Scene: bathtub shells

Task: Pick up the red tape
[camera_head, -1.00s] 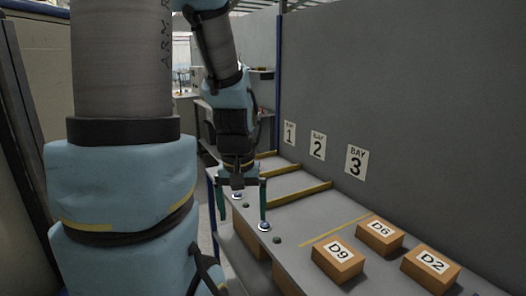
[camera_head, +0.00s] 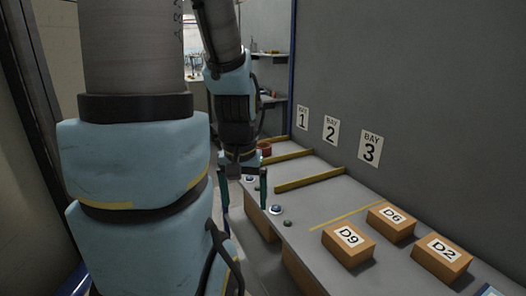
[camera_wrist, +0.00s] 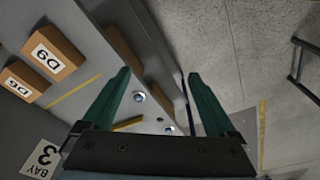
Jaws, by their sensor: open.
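A small reddish-brown round object (camera_head: 264,149), perhaps the red tape, stands at the far end of the grey bench (camera_head: 330,196) near the Bay 1 sign, partly hidden behind my arm. My gripper (camera_head: 243,196) points down with its two green fingers apart, over the bench's front edge and nearer to me than that object. In the wrist view my gripper (camera_wrist: 158,75) is open with nothing between the fingers. I see no red tape in the wrist view.
Boxes D9 (camera_head: 348,243), D6 (camera_head: 391,222) and D2 (camera_head: 442,258) sit on the near right of the bench. Yellow strips (camera_head: 310,179) divide the bays. Blue-topped round buttons (camera_head: 276,210) line the front edge. A grey wall (camera_head: 420,80) stands behind.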

